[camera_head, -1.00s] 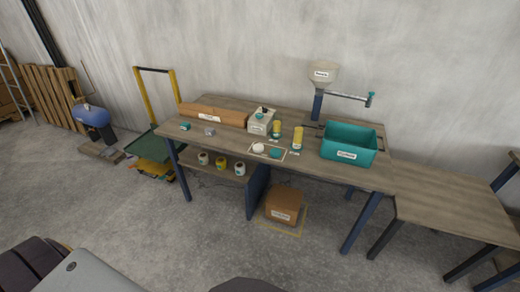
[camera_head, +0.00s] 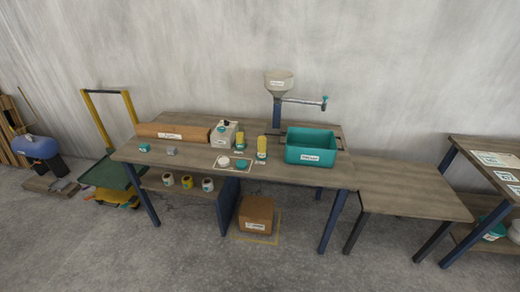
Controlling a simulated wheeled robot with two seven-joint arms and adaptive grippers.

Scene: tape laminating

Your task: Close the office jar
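No object that I can surely call the office jar shows. A small white round item (camera_head: 224,161) and a teal round item (camera_head: 242,164) lie on a pale mat on the wooden workbench (camera_head: 300,178). Several small white jars or rolls (camera_head: 187,182) stand on the shelf under the bench. Neither of my grippers is in view.
A teal bin (camera_head: 311,147) and a funnel on a post (camera_head: 279,82) stand on the bench. A lower table (camera_head: 410,188) adjoins at right, then another with papers (camera_head: 500,160). A cardboard box (camera_head: 256,213) sits below. The front floor is clear.

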